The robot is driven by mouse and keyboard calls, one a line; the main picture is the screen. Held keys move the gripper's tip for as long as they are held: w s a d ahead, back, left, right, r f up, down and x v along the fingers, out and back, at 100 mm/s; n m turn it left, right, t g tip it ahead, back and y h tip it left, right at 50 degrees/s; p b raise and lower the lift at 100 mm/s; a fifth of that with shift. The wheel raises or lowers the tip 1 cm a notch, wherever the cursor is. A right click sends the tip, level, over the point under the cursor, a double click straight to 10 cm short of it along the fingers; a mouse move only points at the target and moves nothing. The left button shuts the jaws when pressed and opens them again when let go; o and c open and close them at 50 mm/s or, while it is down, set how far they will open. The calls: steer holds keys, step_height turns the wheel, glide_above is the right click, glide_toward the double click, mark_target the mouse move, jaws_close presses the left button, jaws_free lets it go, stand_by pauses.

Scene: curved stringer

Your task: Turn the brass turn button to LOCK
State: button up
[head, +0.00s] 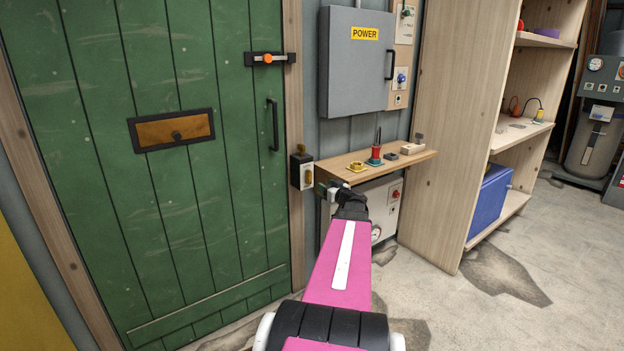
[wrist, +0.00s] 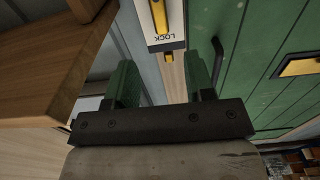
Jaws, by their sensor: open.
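The brass turn button (wrist: 159,16) sits on a white plate (wrist: 163,42) at the top of the wrist view. The word LOCK is printed there, upside down, just below the button's visible end. The button lies roughly along the plate's length; its far end is cut off. In the head view the button (head: 309,174) is small, on a box beside the green door's frame. My gripper (wrist: 162,78) is open and empty, its two green fingers spread below the plate in the wrist view and apart from the button. In the head view my gripper (head: 329,190) is just right of the box, partly hidden by my arm.
A wooden shelf (head: 408,160) with small fittings is close to the gripper's right; its edge (wrist: 50,70) fills the wrist view's left. The green door (head: 215,215) has a handle (head: 273,125) and an orange-knobbed latch (head: 267,58). A grey POWER cabinet (head: 352,75) hangs above.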

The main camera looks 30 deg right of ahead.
mark_target(311, 177)
steer(key=w, duration=1)
steer(key=shift+w+a, duration=0.3)
steer(key=shift+a, duration=0.1)
jaws_close()
